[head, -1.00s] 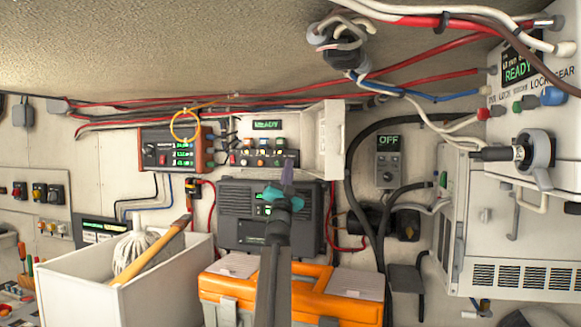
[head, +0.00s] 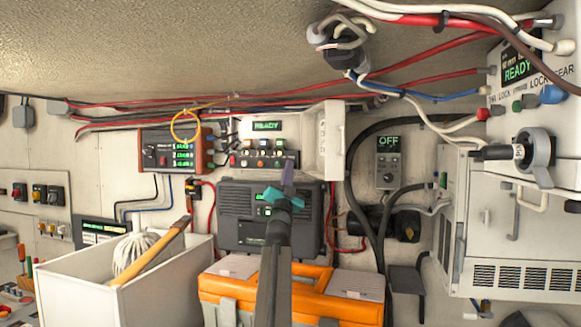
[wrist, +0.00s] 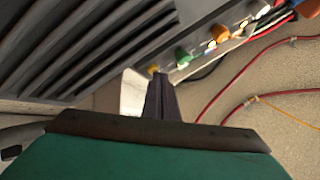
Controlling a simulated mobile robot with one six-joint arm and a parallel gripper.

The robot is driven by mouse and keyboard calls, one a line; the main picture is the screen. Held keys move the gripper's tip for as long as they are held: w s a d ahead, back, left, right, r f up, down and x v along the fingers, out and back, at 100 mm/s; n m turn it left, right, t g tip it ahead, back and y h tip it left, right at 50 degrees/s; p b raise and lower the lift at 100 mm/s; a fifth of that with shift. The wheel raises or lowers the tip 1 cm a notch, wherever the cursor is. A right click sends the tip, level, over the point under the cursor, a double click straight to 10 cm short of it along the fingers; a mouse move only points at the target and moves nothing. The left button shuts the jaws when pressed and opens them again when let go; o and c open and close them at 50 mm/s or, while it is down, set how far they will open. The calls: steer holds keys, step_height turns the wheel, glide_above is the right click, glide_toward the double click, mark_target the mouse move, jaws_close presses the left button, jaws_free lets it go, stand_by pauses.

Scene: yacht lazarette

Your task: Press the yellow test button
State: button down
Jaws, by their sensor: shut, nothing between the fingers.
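My gripper (head: 287,173) is shut and empty, with dark purple fingers and a teal body. In the head view it stands in front of the lower right end of a small button panel (head: 240,159). In the wrist view the fingertips (wrist: 158,76) are right by a small yellow button (wrist: 153,69), at the end of a row of coloured buttons. I cannot tell whether they touch it. In the head view I cannot make out the yellow button; the fingers seem to cover that end of the panel. A green button (wrist: 183,56) and an orange button (wrist: 220,32) sit further along.
A lit READY display (head: 266,125) is above the panel, and an open white cover (head: 331,140) stands to its right. A grey vented box (head: 240,225) is below. A yellow loop (head: 185,126) hangs at left. Red cables (wrist: 225,95) run close by in the wrist view.

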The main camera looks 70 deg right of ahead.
steer(key=shift+d, duration=0.15)
stand_by(0.6)
steer(key=shift+a+b, duration=0.3)
steer(key=shift+a, duration=0.5)
steer(key=shift+a, duration=0.1)
steer(key=shift+s+a, duration=0.15)
steer(key=shift+a, duration=2.3)
